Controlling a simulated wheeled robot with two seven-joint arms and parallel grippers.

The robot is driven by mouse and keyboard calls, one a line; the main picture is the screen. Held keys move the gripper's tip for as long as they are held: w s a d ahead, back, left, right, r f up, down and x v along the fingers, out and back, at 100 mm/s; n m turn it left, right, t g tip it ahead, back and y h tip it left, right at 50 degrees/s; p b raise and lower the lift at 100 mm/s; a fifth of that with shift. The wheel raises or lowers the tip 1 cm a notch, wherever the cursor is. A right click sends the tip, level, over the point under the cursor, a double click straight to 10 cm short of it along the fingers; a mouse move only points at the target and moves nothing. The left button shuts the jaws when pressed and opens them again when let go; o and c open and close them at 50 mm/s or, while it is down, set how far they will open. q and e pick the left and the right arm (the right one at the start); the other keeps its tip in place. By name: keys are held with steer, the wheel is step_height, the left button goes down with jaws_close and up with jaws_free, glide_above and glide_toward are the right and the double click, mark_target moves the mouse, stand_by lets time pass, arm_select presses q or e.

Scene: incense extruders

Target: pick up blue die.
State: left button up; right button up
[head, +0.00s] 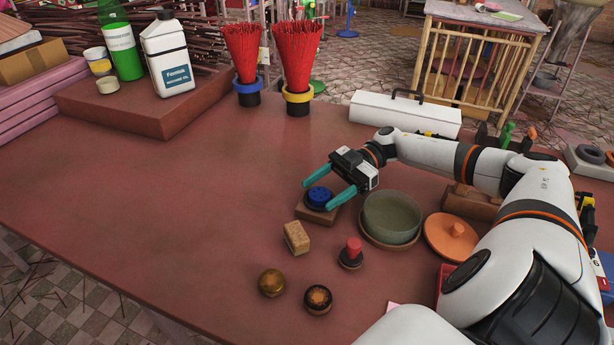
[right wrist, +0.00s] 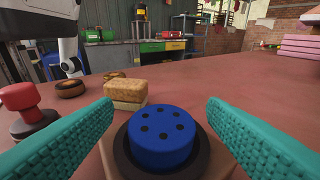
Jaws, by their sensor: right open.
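The blue die (head: 319,196) is a short round blue disc with several dark holes in its top. It sits in a dark ring on a small wooden block (head: 308,214) on the table. It also shows in the right wrist view (right wrist: 160,139), low in the middle. My right gripper (head: 317,194) is open, with its teal fingers on either side of the die. In the right wrist view, the fingers (right wrist: 160,130) stand apart from the die, with a gap on both sides. My left gripper is not in view.
A green bowl (head: 391,218) stands right of the die. A tan brush-like block (head: 296,238), a red-knobbed stamp (head: 352,252) and two round knobs (head: 271,283) (head: 318,299) lie in front. An orange lid (head: 451,238) lies further right.

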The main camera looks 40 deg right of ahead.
steer(key=shift+d, duration=0.2)
steer(key=shift+d+f, duration=0.15)
steer(key=shift+d, duration=0.2)
steer(key=shift+c, duration=0.6)
steer(key=shift+d, duration=0.15)
steer(key=c, duration=0.9)
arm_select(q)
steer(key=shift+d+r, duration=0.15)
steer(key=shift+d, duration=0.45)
arm_select(e)
steer(key=shift+c, duration=1)
